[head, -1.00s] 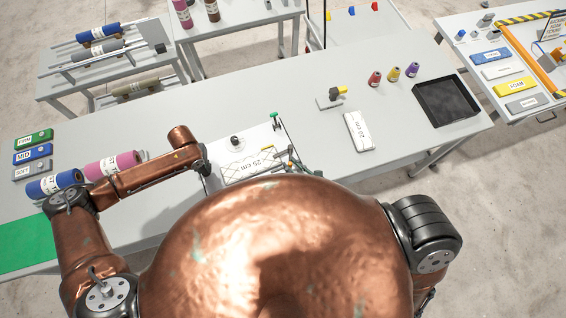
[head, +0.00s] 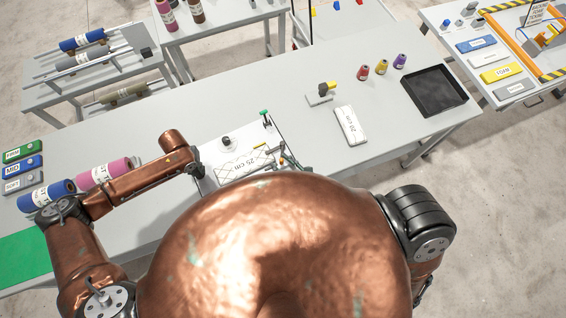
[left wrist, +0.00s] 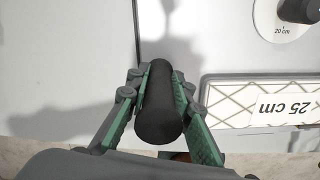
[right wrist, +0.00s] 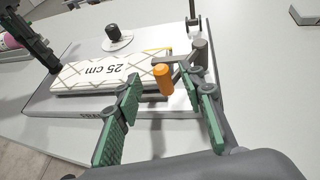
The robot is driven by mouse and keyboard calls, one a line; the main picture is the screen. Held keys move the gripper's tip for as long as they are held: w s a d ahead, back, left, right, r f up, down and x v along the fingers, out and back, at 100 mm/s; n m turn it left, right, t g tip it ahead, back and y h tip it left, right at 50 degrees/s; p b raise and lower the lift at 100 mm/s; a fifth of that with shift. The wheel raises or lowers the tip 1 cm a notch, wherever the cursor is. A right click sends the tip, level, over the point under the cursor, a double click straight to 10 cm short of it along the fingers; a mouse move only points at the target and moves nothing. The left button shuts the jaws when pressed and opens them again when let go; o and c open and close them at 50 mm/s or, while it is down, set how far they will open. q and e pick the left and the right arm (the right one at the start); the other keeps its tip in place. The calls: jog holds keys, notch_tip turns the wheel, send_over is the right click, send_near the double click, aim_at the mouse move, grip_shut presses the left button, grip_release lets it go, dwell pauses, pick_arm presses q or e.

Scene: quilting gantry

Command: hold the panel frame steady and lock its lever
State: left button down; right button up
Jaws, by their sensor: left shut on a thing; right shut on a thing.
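The panel frame is a white board (head: 208,160) at the front of the table, carrying a quilted white "25 cm" panel (head: 243,163); it also shows in the right wrist view (right wrist: 47,98). My left gripper (left wrist: 161,80) is shut on a black upright handle (left wrist: 158,118) at the frame's edge. The lever has an orange grip (right wrist: 163,80) on a grey arm beside the panel's end. My right gripper (right wrist: 164,88) has this grip between its fingers; contact on both sides is hard to make out.
A white disc marked "20 cm" (left wrist: 270,20) with a black knob lies beside the panel. Pink (head: 105,172) and blue (head: 46,196) rolls lie left of the frame. A second "25 cm" pad (head: 350,125), spools and a black tray (head: 434,92) are at right.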

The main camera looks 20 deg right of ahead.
pick_arm(q)
jog(key=shift+s+d+f, duration=0.15)
jog(key=shift+s+d, duration=0.15)
jog(key=shift+d, duration=0.2)
pick_arm(e)
jog(key=shift+s+a, duration=0.1)
jog(key=shift+a, duration=0.1)
jog(key=shift+s+d, duration=0.15)
jog(key=shift+s, duration=0.1)
pick_arm(q)
jog(key=shift+w+a, duration=0.1)
jog(key=shift+a, duration=0.35)
pick_arm(e)
jog(key=v, duration=1.1)
jog(key=shift+d+r, duration=0.2)
jog(key=shift+d, duration=0.05)
jog(key=shift+s, duration=0.1)
pick_arm(q)
jog(key=c, duration=2.1)
grip_release()
jog(key=shift+w, duration=0.1)
jog(key=o, duration=0.5)
jog(key=shift+w, duration=0.1)
